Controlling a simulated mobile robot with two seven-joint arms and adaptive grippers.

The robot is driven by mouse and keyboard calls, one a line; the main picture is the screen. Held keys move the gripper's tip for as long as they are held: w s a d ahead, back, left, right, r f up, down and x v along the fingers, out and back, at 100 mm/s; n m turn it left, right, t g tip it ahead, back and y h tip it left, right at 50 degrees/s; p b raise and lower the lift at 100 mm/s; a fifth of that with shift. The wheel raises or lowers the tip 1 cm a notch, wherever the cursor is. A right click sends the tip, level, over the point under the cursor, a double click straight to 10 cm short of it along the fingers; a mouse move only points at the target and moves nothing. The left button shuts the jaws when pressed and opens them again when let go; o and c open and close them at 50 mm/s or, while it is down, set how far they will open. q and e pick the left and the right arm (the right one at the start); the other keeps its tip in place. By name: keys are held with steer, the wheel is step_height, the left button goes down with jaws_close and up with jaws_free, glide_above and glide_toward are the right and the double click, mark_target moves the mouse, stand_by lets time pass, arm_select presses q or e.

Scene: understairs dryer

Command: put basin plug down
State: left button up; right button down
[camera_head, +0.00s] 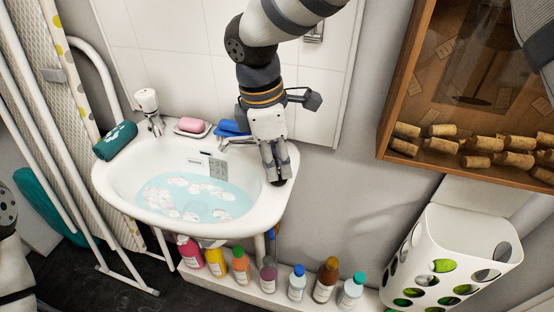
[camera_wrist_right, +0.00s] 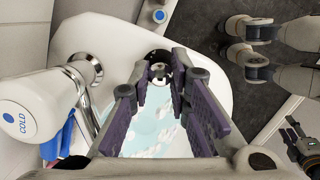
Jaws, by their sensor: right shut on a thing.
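My right gripper (camera_head: 280,178) points down over the right rim of the white basin (camera_head: 110,190). In the right wrist view its two purple-padded fingers (camera_wrist_right: 162,80) are closed on a small dark and silvery piece, the basin plug (camera_wrist_right: 160,70), at the fingertips. The fingers hide most of the plug. In the head view a dark bit shows at the fingertips, close to the rim; I cannot tell whether it touches. The basin holds bluish water with white foam.
Taps stand at the back of the basin, one marked COLD (camera_wrist_right: 38,112). Several bottles (camera_head: 325,280) stand below. A corkboard cabinet (camera_head: 400,85) hangs right.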

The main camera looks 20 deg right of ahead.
steer(key=shift+f, duration=0.15)
steer(key=c, duration=1.5)
jaws_free()
steer(key=r, duration=0.4)
steer(key=a+r, duration=0.1)
steer(key=r, duration=0.7)
steer(key=shift+w+a+r, duration=0.15)
steer(key=shift+a, duration=0.2)
